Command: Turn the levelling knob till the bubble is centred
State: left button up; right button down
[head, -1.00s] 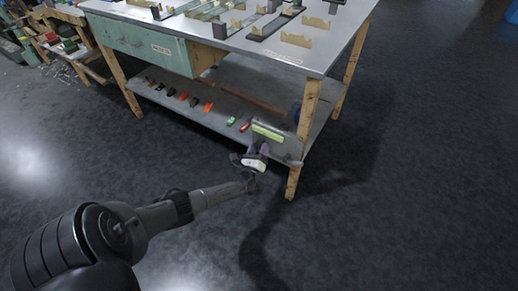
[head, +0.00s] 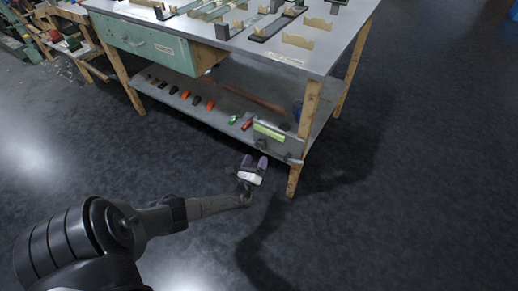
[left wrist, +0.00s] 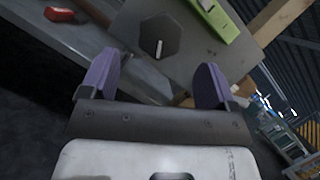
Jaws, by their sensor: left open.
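The levelling knob is a dark hexagon with a short white mark, on a grey panel (left wrist: 185,45); it shows in the left wrist view (left wrist: 152,42). The yellow-green level (head: 268,131) runs along the top of the panel and also shows in the left wrist view (left wrist: 211,16). I cannot make out its bubble. My left gripper (head: 255,161) is open and empty, just in front of the panel. In the left wrist view its two purple fingers (left wrist: 157,78) are wide apart, with the knob beyond and between them, apart from both. My right gripper is not in view.
The panel is at the front right corner of the workbench's lower shelf (head: 220,112), beside a wooden leg (head: 300,145). Several small coloured items, including a red one (head: 247,125), lie along the shelf. The dark floor (head: 400,200) in front is clear.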

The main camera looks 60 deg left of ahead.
pick_arm(q)
jog(key=p+v, duration=0.1)
jog(key=v, duration=0.6)
jog(key=shift+s+d, duration=0.2)
jog(key=shift+f, duration=0.1)
dwell(0.3)
